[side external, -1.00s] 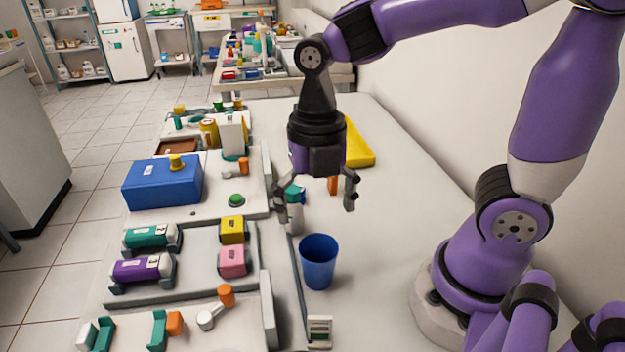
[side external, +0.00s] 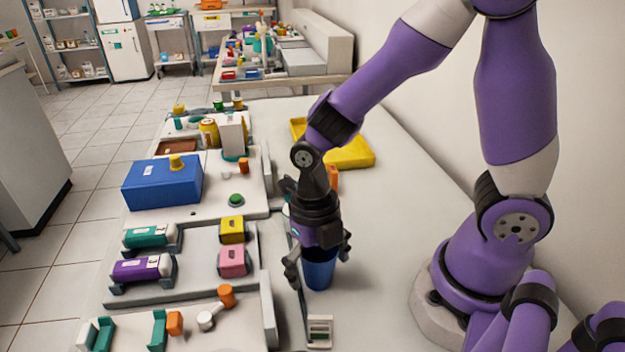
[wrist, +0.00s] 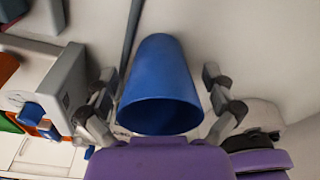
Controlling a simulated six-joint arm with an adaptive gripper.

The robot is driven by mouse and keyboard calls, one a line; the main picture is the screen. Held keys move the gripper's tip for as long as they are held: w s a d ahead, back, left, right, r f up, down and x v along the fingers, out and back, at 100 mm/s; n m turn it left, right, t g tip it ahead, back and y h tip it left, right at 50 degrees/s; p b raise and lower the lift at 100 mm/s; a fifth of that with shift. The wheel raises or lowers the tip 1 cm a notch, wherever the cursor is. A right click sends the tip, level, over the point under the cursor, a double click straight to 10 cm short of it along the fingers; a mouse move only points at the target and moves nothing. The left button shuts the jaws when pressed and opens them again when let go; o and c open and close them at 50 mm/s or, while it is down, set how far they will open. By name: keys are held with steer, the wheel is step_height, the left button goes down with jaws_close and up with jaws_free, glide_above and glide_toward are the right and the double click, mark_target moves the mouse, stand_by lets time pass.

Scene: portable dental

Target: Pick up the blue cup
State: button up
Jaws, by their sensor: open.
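The blue cup (side external: 319,275) stands upright on the table, just right of the equipment panels. My gripper (side external: 318,268) is over it, pointing down, and hides its rim and upper part in the side view. In the wrist view the blue cup (wrist: 160,85) lies between the spread fingers of my gripper (wrist: 165,98), with its open mouth facing the camera. A finger is on each side of the cup, with a gap visible on both sides. The gripper is open and holds nothing.
A grey panel edge (side external: 268,310) and a small grey-white block (side external: 319,331) are close to the cup. A yellow tray (side external: 350,155) lies farther back. A blue box (side external: 162,185) and coloured cartridges are on the left. The table right of the cup is clear.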

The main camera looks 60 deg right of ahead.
steer(key=c, duration=0.8)
